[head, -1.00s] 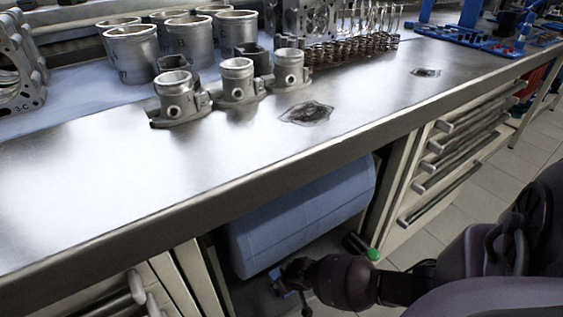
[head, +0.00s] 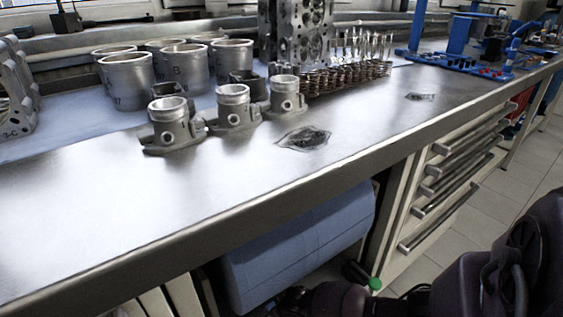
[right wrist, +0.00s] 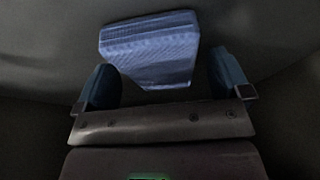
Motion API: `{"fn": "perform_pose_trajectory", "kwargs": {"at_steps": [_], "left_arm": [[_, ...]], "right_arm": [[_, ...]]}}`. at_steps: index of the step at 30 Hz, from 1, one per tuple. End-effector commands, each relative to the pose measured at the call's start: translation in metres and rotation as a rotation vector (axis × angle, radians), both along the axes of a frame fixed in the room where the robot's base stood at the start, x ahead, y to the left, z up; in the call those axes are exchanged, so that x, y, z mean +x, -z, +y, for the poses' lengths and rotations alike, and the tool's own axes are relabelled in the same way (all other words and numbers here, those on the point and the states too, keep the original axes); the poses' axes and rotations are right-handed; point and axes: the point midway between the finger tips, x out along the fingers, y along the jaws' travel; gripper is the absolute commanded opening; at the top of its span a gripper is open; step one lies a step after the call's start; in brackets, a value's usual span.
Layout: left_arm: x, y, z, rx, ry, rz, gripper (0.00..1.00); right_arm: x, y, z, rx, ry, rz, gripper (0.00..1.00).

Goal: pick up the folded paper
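A large blue paper bundle (head: 300,245), rounded like a roll, sits under the front edge of the workbench in the head view. I take it to be the folded paper; its folds are not clear. A blue textured paper piece, probably the same one (right wrist: 150,48), shows in the right wrist view beyond my right gripper (right wrist: 166,82). That gripper's two fingers are wide apart, with nothing visibly held between them. In the head view my right arm comes in at the bottom right, and its gripper is cut off by the lower edge. My left gripper is not in view.
The metal bench top (head: 90,220) overhangs the blue bundle. Several metal cylinders (head: 180,70) stand on the bench. Tiled floor lies open at the right.

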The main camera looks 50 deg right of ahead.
Motion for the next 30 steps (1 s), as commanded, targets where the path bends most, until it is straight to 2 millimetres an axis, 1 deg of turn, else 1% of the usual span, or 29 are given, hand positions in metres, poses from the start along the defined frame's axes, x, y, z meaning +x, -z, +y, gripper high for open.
{"fn": "perform_pose_trajectory", "kwargs": {"at_steps": [1, 9, 10, 16, 19, 22, 25, 27, 29, 30], "left_arm": [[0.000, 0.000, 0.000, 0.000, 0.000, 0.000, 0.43], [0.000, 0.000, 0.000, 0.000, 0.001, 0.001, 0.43], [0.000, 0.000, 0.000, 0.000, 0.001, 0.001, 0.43], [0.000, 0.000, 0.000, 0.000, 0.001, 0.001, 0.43], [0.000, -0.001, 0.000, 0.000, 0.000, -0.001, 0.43], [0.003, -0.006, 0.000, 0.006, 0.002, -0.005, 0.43], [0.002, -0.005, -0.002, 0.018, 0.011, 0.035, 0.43], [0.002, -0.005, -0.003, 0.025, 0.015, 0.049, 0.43], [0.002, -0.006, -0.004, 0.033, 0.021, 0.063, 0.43], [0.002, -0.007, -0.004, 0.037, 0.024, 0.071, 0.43]], "right_arm": [[0.000, 0.000, 0.000, 0.000, 0.000, 0.000, 0.87], [0.000, 0.000, 0.000, 0.000, 0.000, 0.000, 0.45], [0.000, 0.000, 0.000, 0.000, 0.000, 0.000, 0.43], [0.000, 0.000, 0.000, 0.000, -0.001, 0.000, 0.43], [0.000, -0.003, 0.000, -0.002, -0.001, 0.000, 0.43], [0.002, -0.013, 0.000, 0.000, 0.000, -0.005, 0.43], [0.003, -0.027, 0.001, 0.001, 0.001, -0.010, 0.43], [-0.014, -0.023, 0.005, 0.003, 0.001, -0.005, 0.43], [-0.027, -0.024, 0.008, 0.003, 0.001, -0.005, 0.43], [-0.037, -0.024, 0.010, 0.002, 0.001, -0.006, 0.43]]}}
